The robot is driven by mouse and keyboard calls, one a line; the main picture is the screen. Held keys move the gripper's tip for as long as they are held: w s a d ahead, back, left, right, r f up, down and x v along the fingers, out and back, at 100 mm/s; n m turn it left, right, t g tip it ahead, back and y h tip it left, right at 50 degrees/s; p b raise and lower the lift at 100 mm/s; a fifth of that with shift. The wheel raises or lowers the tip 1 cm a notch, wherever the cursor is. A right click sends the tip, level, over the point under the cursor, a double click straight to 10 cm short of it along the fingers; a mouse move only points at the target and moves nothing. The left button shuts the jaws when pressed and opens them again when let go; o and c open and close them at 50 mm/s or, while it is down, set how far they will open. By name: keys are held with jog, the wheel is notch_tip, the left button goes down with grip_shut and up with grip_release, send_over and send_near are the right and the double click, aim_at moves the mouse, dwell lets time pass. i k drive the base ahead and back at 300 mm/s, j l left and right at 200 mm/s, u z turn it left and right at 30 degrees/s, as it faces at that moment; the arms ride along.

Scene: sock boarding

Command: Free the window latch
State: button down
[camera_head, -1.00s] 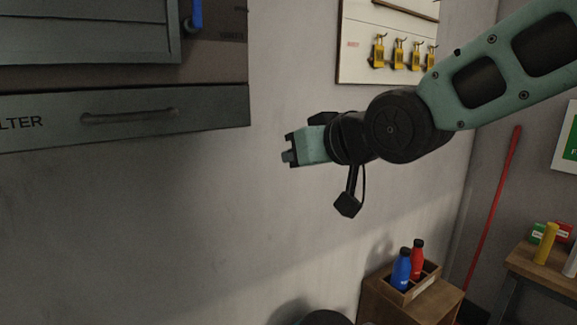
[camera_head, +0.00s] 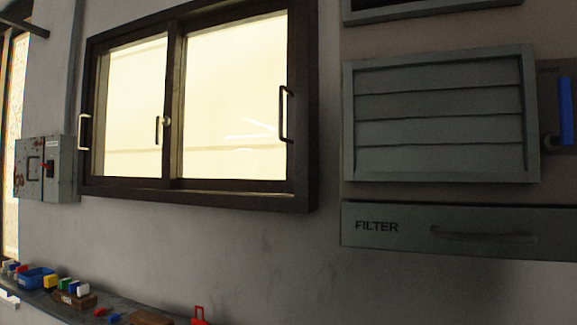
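The window (camera_head: 310,110) has a dark brown frame and two bright panes, and hangs on the grey wall left of centre in the head view. A small pale round piece (camera_head: 167,121), which looks like the latch, sits on the upright where the two sashes meet. It is too small to tell its setting. A bar handle (camera_head: 157,130) stands just left of it. Another handle (camera_head: 83,132) is at the left edge and a third handle (camera_head: 285,113) at the right. Both sashes look closed. My gripper is out of view.
A grey switch box (camera_head: 60,168) with a red lever is left of the window. A louvred unit (camera_head: 440,115), a blue handle (camera_head: 565,112) and a drawer marked FILTER (camera_head: 375,227) are at right. A bench (camera_head: 60,305) with a blue bin (camera_head: 36,279) and coloured blocks is below left.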

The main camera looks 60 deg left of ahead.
aim_at(165, 121)
jog(key=k+j+u, duration=0.4)
jog(key=u, duration=1.65)
jog(key=k+j, duration=0.05)
